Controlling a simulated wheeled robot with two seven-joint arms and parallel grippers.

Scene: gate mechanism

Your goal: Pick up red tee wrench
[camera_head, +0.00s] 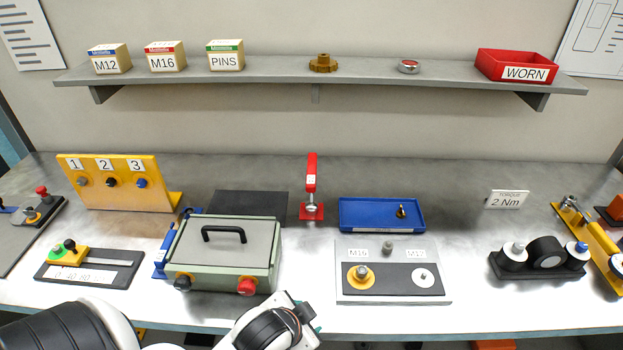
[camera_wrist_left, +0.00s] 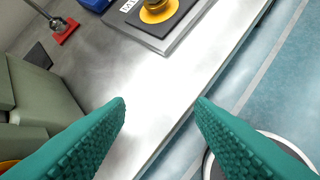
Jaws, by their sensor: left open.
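No plain tee-shaped red wrench can be made out. A red-handled upright item (camera_head: 311,180) stands on a small red base at the middle of the bench. I cannot tell whether it is the tee wrench or a clamp. A red base with a metal rod (camera_wrist_left: 66,30) shows at the upper left of the left wrist view. My left gripper (camera_wrist_left: 161,104) is open and empty, its teal fingers spread above the bench's front edge. In the head view only a teal bit of it shows at the bottom, right of the green box. My right gripper is not in view.
The green lidded box (camera_head: 220,250) stands left of my left gripper. The grey plate (camera_head: 345,293) with a yellow-ringed stud and the blue tray (camera_head: 380,223) are to the right. A black holder (camera_head: 540,272) is farther right. Bare bench lies between box and plate.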

